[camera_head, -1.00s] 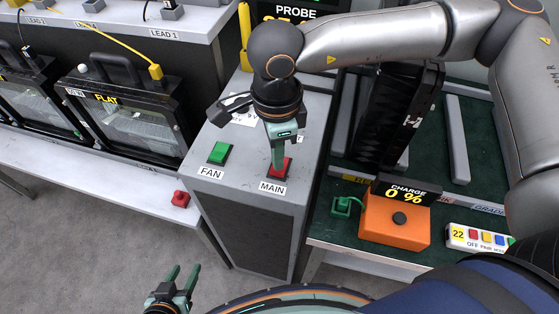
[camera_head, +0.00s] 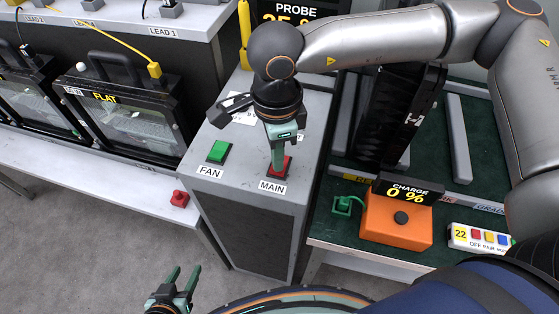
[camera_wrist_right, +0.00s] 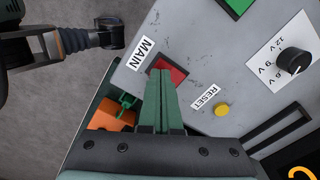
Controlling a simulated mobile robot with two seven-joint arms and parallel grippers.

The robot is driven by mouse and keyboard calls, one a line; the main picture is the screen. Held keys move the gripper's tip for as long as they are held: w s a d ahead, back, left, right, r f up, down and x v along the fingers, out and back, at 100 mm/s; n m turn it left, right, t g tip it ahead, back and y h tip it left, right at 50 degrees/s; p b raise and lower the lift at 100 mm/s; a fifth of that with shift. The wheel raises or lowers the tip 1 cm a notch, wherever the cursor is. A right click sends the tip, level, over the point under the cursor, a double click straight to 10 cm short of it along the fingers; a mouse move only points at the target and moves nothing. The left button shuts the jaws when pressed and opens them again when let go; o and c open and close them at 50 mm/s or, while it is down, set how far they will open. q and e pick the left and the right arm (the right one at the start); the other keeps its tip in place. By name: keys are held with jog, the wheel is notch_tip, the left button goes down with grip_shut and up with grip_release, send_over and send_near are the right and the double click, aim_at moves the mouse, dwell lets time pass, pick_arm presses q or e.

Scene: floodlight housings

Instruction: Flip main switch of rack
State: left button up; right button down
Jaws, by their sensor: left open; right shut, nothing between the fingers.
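The red MAIN switch (camera_head: 284,165) sits on the grey top of the rack (camera_head: 232,192), above its MAIN label. My right gripper (camera_head: 278,172) points down at the switch with its fingers together and nothing between them. In the right wrist view the fingertips (camera_wrist_right: 163,72) overlap the red MAIN switch (camera_wrist_right: 175,70) and partly hide it. They look to be at or just above it; contact cannot be told for sure. My left gripper (camera_head: 178,280) is open and empty, low over the floor at the bottom left.
A green FAN switch (camera_head: 218,151) is left of MAIN. A yellow RESET button (camera_wrist_right: 222,110) and a voltage knob (camera_wrist_right: 293,61) are also on the rack. An orange charger box (camera_head: 395,220) stands to the right. Black floodlight housings (camera_head: 125,105) stand on the left bench.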

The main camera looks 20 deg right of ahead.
jog(key=shift+f+b, duration=0.5)
jog(key=shift+f, duration=0.05)
jog(key=shift+r, duration=0.15)
jog(key=shift+r+p, duration=1.7)
jog(key=shift+r, duration=1.75)
jog(key=shift+s+f, duration=0.1)
